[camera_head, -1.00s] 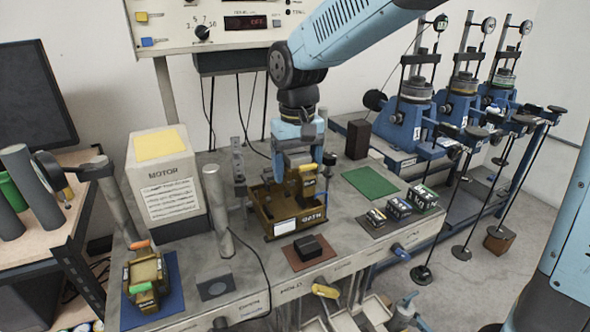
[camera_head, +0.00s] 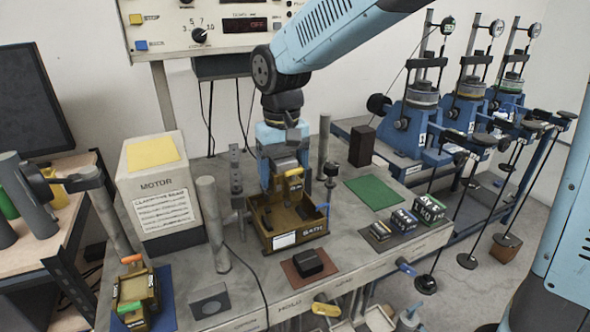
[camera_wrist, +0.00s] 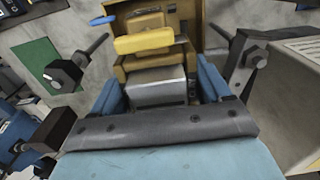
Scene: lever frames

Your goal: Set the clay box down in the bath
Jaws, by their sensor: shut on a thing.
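The clay box (camera_head: 294,186), a small brown box with a yellow handle, is between the fingers of my gripper (camera_head: 283,186). In the wrist view my gripper (camera_wrist: 160,90) has its two blue fingers on either side of the box, with the yellow handle (camera_wrist: 143,42) ahead of them. The bath (camera_head: 312,232), an open brown tray labelled BATH, sits on the grey bench under the gripper. The clay box is over the bath's back part. I cannot tell whether it touches the bath's floor, as my gripper hides part of it.
A dark block on a red-brown mat (camera_head: 293,275) lies in front of the bath. Metal posts (camera_head: 213,222) stand to its left and back right. The motor housing (camera_head: 160,205) is further left. A box with orange and green parts (camera_head: 133,292) rests on a blue mat. A green mat (camera_head: 374,191) is bare.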

